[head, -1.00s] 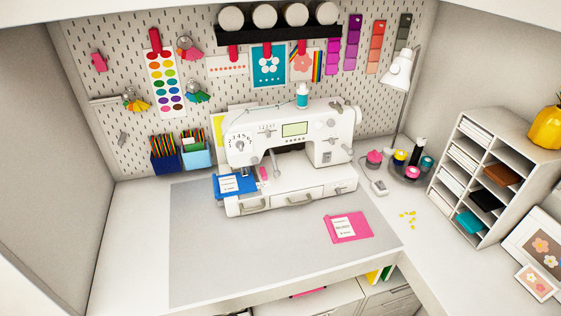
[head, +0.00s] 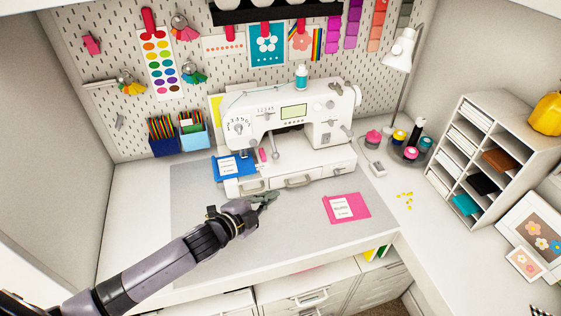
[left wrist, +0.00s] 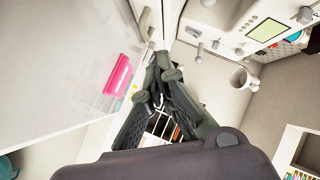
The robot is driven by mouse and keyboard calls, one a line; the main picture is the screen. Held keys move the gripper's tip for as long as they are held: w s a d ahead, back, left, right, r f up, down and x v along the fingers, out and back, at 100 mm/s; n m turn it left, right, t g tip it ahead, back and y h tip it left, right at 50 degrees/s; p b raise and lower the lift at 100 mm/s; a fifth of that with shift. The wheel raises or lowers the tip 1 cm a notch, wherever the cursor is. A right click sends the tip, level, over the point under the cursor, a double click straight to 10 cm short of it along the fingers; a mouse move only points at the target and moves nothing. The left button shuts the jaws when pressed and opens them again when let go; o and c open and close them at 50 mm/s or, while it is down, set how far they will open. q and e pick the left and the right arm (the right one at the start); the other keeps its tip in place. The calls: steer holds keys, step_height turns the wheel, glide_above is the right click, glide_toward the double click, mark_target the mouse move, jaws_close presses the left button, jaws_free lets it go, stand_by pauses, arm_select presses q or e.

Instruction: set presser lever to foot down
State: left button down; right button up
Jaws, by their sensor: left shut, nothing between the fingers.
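The white sewing machine (head: 295,127) stands at the back of the table. It also shows tilted at the upper right of the left wrist view (left wrist: 232,22). A thin grey lever (head: 275,147) hangs at the machine's front, near the pink part by the needle area; I cannot tell its setting. My left gripper (head: 270,197) is shut and empty, over the grey mat in front of the machine's drawer base, apart from the lever. In the left wrist view its fingers (left wrist: 160,58) meet at the tips. My right gripper is not in view.
A blue folder (head: 232,168) lies at the machine's left foot. A pink folder (head: 346,208) lies on the grey mat (head: 200,215). Spools (head: 410,153) stand on a tray to the right, near a lamp (head: 398,50).

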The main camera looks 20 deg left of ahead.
arm_select(q)
step_height(320, 180, up, 3)
steer(key=w+a+m+h, duration=0.2)
steer(key=w+m, duration=0.1)
steer(key=m, duration=0.1)
steer(key=m+h+b, duration=0.1)
steer(key=b, duration=0.3)
glide_above(277, 173)
steer(key=d, duration=0.1)
steer(key=shift+f, duration=0.65)
steer(key=shift+s+d, duration=0.15)
steer(key=shift+s, duration=0.15)
steer(key=b, duration=0.2)
steer(key=a+f+m+t+b, duration=0.1)
steer(key=b, duration=0.1)
steer(key=shift+w+f+m, duration=0.2)
steer(key=shift+f+m, duration=0.1)
steer(key=shift+w+f+h+b, duration=0.1)
steer(key=shift+h+b, duration=0.2)
steer(key=shift+b, duration=0.1)
